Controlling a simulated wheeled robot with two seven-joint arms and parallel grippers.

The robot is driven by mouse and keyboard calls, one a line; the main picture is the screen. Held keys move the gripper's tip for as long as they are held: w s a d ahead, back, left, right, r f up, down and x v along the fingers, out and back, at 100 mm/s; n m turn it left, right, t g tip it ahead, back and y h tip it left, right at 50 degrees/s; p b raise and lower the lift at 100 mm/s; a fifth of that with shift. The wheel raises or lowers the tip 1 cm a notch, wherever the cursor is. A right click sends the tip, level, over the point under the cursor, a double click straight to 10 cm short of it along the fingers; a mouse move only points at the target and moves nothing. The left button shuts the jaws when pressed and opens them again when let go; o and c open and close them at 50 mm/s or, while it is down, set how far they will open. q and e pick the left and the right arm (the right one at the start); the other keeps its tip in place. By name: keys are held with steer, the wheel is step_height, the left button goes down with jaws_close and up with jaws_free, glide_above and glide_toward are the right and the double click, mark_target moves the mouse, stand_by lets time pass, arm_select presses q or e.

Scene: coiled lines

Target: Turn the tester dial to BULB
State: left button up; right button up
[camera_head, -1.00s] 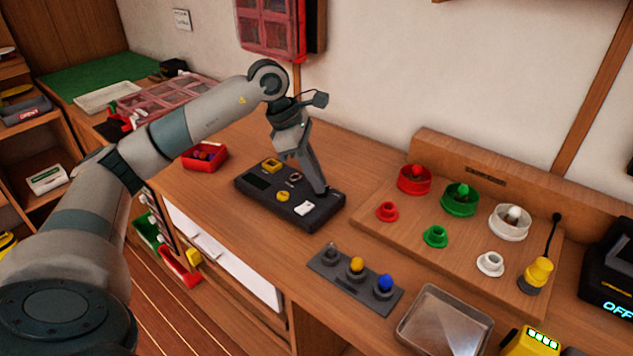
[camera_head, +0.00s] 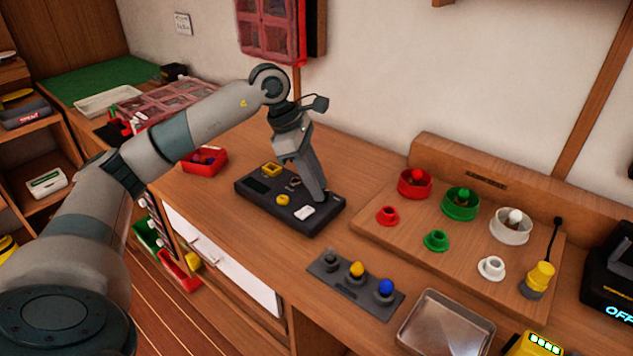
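The tester (camera_head: 262,207) is a flat black box on the wooden workbench, with a dark display at its left end. On its top are a yellow square socket (camera_head: 271,169), a round yellow part (camera_head: 283,200), a small ring-shaped part (camera_head: 294,182) and a white piece (camera_head: 304,212). My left gripper (camera_head: 319,197) points down at the tester's right end, its tips at or just above the top surface. The fingers overlap from this side, so their gap does not show. No dial or BULB label can be made out; the gripper hides that spot. My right gripper is not in view.
A wooden board (camera_head: 400,243) with red, green and white holders stands right. A red bin (camera_head: 205,160) is behind left.

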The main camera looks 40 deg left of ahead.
arm_select(q)
steer(key=shift+r, duration=0.15)
